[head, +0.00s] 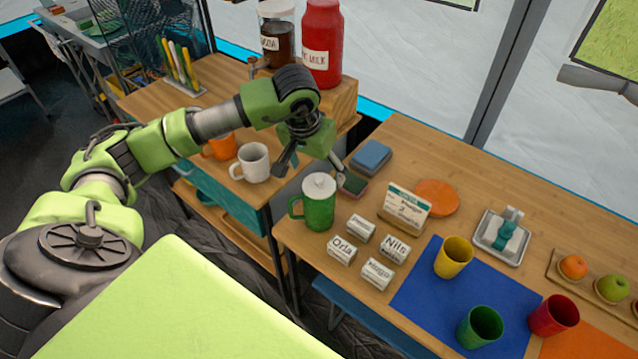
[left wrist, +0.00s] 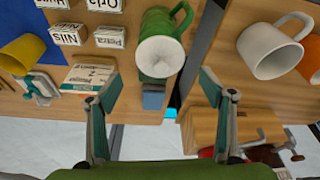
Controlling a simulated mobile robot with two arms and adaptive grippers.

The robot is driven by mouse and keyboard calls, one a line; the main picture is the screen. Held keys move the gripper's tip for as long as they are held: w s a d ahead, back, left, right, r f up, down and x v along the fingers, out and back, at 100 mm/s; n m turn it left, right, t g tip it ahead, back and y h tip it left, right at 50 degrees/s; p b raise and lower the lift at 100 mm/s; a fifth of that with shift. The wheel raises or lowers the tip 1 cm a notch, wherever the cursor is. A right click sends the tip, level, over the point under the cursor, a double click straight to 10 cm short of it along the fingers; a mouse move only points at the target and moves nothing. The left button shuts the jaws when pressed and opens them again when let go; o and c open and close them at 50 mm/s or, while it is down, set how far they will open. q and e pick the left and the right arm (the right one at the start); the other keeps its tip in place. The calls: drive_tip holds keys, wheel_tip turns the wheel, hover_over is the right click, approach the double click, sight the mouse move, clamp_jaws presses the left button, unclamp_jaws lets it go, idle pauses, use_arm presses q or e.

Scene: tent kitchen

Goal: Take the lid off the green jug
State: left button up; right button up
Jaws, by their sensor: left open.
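The green jug (head: 318,210) stands upright at the left end of the right-hand table, its handle toward the left. Its pale lid (head: 319,186) with a small knob sits on top. In the left wrist view the jug (left wrist: 157,24) shows upper middle with the lid (left wrist: 160,57) on it. My left gripper (head: 308,168) is open and empty, above and just behind the jug. In the left wrist view its fingers (left wrist: 158,90) are spread apart, the lid lying beyond the gap between them. My right gripper is not in view.
A white mug (head: 252,163) and an orange mug (head: 220,147) stand on the left table. Name blocks (head: 342,250), a sign card (head: 404,208) and blue sponges (head: 371,157) lie near the jug. Yellow (head: 454,257), green (head: 480,326) and red (head: 553,315) cups stand farther right.

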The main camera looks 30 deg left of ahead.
sight(318, 181)
use_arm(q)
drive_tip(key=p+x, duration=0.1)
drive_tip(key=x, duration=0.2)
drive_tip(key=shift+s+f, duration=0.1)
drive_tip(key=shift+f, duration=0.2)
drive_tip(key=shift+f+p, duration=0.3)
drive_tip(key=shift+f, duration=0.3)
drive_tip(key=c, duration=1)
drive_tip(key=shift+c, duration=0.5)
drive_tip(key=shift+c, duration=0.2)
